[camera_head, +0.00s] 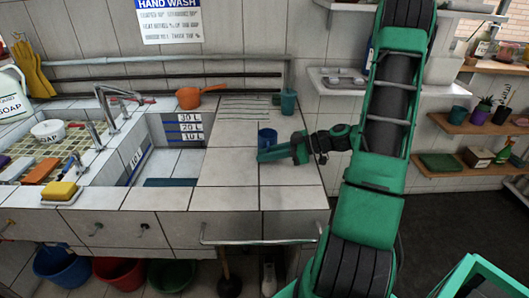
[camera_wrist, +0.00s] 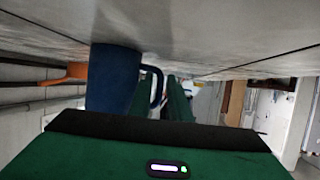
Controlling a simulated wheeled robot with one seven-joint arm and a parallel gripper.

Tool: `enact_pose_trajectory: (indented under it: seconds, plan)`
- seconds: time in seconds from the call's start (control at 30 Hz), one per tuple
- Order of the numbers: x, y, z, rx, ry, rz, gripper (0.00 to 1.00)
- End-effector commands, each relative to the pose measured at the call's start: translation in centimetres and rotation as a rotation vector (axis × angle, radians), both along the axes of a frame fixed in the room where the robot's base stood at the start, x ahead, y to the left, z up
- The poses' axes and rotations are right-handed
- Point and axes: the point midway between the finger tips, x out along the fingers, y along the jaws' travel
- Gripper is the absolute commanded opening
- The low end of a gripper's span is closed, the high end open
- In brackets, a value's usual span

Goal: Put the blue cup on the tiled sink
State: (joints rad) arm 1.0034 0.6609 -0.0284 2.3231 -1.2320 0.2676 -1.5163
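The blue cup (camera_head: 267,138) stands upright on the tiled counter right of the sink basin in the head view. In the wrist view, which looks upside down, the blue cup (camera_wrist: 112,80) is close on the left, its base against the tiles and its handle towards the middle. My gripper (camera_head: 263,156) lies low over the tiles, pointing left, just in front of the cup. Green finger-like parts show beside the handle in the wrist view. Whether they touch the cup or are spread is unclear.
An orange pan (camera_head: 200,95) lies behind the basin (camera_head: 174,160). A teal cup (camera_head: 288,101) stands at the counter's back right. A metal rail (camera_head: 260,241) runs along the front. The tiles in front of my gripper are clear.

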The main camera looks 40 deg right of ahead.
Motion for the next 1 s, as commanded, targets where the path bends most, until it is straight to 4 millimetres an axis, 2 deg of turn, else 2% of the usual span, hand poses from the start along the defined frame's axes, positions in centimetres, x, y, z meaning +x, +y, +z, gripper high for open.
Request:
enact_pose_trajectory:
  seconds: [0.2, 0.53, 0.6, 1.0]
  plan:
    - [1.9, 1.8, -1.4, 0.001, 0.001, 0.004, 0.17]
    - [2.3, 2.1, -1.6, 0.000, 0.000, 0.000, 0.17]
    - [2.3, 2.1, -1.6, 0.000, 0.000, 0.000, 0.00]
    - [2.3, 2.1, -1.4, 0.000, 0.000, 0.001, 0.00]
